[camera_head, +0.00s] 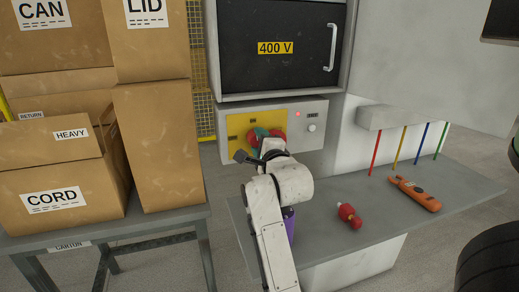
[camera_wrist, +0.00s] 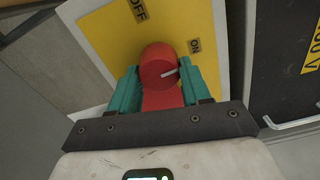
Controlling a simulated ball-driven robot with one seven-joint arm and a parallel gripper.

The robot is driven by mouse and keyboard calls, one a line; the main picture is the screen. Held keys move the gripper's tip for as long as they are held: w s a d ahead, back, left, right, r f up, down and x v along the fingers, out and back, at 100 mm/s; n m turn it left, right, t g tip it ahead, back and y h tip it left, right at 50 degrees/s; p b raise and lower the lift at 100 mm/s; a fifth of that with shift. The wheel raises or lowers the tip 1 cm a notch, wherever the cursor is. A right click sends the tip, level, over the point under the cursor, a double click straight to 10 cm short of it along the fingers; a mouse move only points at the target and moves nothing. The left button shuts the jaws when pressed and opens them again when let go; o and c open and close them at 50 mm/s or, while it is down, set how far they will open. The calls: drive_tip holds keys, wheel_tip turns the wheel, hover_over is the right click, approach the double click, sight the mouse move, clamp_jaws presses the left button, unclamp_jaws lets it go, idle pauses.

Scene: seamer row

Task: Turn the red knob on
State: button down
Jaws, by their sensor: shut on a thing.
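The red knob (camera_wrist: 158,62) sits on a yellow plate (camera_wrist: 100,32) with an OFF label (camera_wrist: 137,10) above it and an ON label (camera_wrist: 195,46) to its upper right. Its white pointer mark points right and slightly up, toward the ON side. My gripper (camera_wrist: 162,85) has its teal fingers on either side of the knob and is shut on it. In the head view the knob (camera_head: 279,142) is partly hidden by my gripper (camera_head: 267,138) and wrist.
A dark 400 V door (camera_head: 285,45) stands above the grey control box (camera_head: 310,112), which has a small red light. Cartons (camera_head: 157,145) stack on a table at left.

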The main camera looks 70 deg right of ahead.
drive_tip(key=shift+f+m+b, duration=0.15)
drive_tip(key=shift+m+b, duration=0.2)
drive_tip(key=shift+m, duration=0.35)
drive_tip(key=c, duration=0.5)
unclamp_jaws()
drive_tip(key=shift+s+a, duration=0.1)
drive_tip(key=b+v, duration=0.1)
drive_tip(key=v, duration=0.9)
drive_tip(key=shift+s+a+b, duration=0.15)
drive_tip(key=shift+a+b, duration=0.05)
drive_tip(key=shift+b, duration=0.15)
